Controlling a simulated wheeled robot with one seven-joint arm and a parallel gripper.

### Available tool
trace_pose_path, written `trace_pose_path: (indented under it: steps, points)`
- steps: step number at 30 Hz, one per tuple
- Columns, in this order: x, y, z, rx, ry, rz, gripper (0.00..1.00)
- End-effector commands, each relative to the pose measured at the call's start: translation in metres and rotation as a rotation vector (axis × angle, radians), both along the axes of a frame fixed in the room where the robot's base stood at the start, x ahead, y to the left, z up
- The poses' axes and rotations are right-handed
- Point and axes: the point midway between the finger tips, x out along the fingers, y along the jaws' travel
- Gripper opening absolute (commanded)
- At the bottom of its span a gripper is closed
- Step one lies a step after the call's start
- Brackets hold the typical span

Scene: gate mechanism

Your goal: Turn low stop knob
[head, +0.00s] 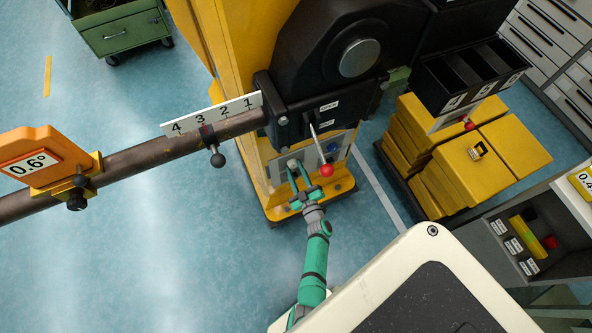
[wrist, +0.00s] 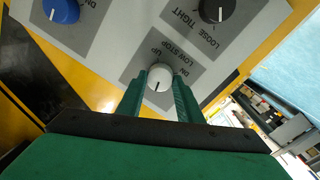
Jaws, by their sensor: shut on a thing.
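The low stop knob (wrist: 159,77) is a white round knob with a dark pointer line. In the head view my gripper (head: 297,170) reaches the control panel low on the yellow gate housing (head: 250,150). The knob is small there and largely hidden by the fingers.
A blue knob (wrist: 60,10) and a black "LOOSE TIGHT" knob (wrist: 214,10) flank it on the panel. Above my gripper is a red-tipped lever (head: 326,170). Yellow cases (head: 480,160) stand right.

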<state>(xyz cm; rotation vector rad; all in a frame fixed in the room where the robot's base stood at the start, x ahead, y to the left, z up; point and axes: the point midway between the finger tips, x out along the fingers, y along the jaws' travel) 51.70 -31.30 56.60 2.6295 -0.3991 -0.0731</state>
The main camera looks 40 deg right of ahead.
Motion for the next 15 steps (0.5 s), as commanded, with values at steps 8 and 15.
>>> trace_pose_path:
  steps: [8, 15]
  points:
    - [0.0008, -0.0002, 0.0003, -0.208, 0.047, 0.001, 0.1]
    - [-0.0003, -0.0006, -0.0004, -0.335, 0.079, 0.0, 0.1]
